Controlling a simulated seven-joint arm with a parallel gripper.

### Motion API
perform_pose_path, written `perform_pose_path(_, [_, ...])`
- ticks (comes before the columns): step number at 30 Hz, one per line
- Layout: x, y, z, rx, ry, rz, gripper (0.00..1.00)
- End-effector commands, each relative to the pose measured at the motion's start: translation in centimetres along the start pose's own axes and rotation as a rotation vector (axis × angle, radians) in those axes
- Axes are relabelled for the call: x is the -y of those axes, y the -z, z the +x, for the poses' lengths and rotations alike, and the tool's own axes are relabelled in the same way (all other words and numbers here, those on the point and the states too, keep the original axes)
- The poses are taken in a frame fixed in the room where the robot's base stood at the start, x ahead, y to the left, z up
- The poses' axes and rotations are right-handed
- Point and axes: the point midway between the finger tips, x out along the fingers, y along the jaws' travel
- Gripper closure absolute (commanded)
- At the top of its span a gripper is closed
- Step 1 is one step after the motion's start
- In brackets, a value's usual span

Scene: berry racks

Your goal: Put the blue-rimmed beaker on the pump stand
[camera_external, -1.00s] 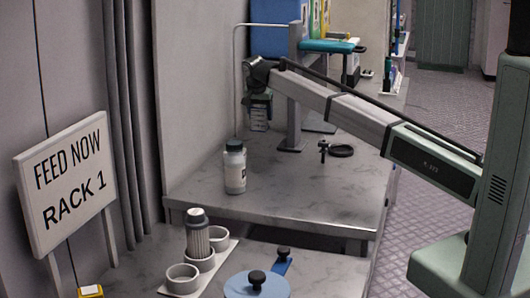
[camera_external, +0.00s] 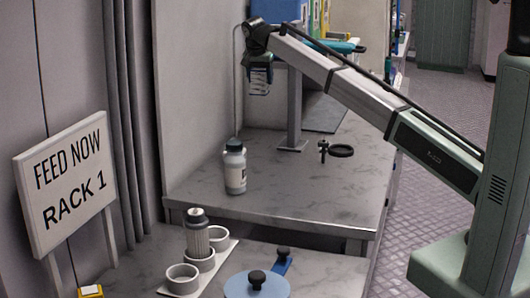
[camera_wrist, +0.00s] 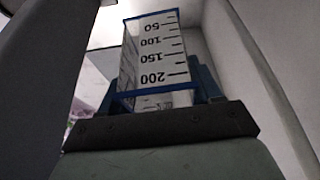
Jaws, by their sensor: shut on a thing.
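The blue-rimmed beaker (camera_external: 259,85) is clear with dark graduation marks and hangs high above the rear bench, near the wall. My gripper (camera_external: 258,62) is shut on it. In the wrist view the beaker (camera_wrist: 156,55) shows its blue edges and the marks 50 to 200, upside down in the picture. My gripper's dark jaw (camera_wrist: 165,125) crosses below it. I cannot tell for sure which thing is the pump stand. A grey upright post (camera_external: 294,110) with a flat foot stands on the rear bench, right of the beaker.
A white bottle with a dark cap (camera_external: 235,170) stands on the rear bench below my gripper. A black ring on a small clamp (camera_external: 340,150) is to the right. A rack of white cups (camera_external: 222,250), one holding a capped container (camera_external: 197,237), and a blue round lid (camera_external: 257,287) are in front.

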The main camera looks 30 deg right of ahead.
Motion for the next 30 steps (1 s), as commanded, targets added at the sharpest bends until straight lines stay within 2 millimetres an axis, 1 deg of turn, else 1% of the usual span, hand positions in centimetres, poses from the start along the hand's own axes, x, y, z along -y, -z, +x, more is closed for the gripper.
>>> perform_pose_path(1, [0.1, 0.5, -1.0, -0.001, 0.001, 0.001, 0.66])
perform_pose_path(4, [0.1, 1.2, -2.6, -0.001, 0.001, 0.000, 0.66])
perform_pose_path(5, [0.1, 1.0, -3.0, 0.000, 0.001, -0.002, 0.66])
perform_pose_path(6, [0.2, -0.2, -3.2, 0.000, 0.003, -0.007, 0.66])
perform_pose_path(11, [0.8, -3.3, -4.6, 0.001, 0.008, -0.020, 0.66])
perform_pose_path(13, [1.1, -4.9, -5.3, 0.002, 0.010, -0.027, 0.66])
perform_pose_path(17, [1.7, -9.0, -7.1, 0.002, 0.019, -0.045, 0.66])
perform_pose_path(23, [2.1, -16.8, -10.5, 0.005, 0.033, -0.078, 0.66])
perform_pose_path(24, [2.1, -18.5, -11.2, 0.006, 0.035, -0.084, 0.66])
perform_pose_path(29, [1.7, -24.7, -14.0, 0.006, 0.047, -0.111, 0.66])
perform_pose_path(30, [1.5, -26.3, -14.7, 0.007, 0.049, -0.118, 0.66])
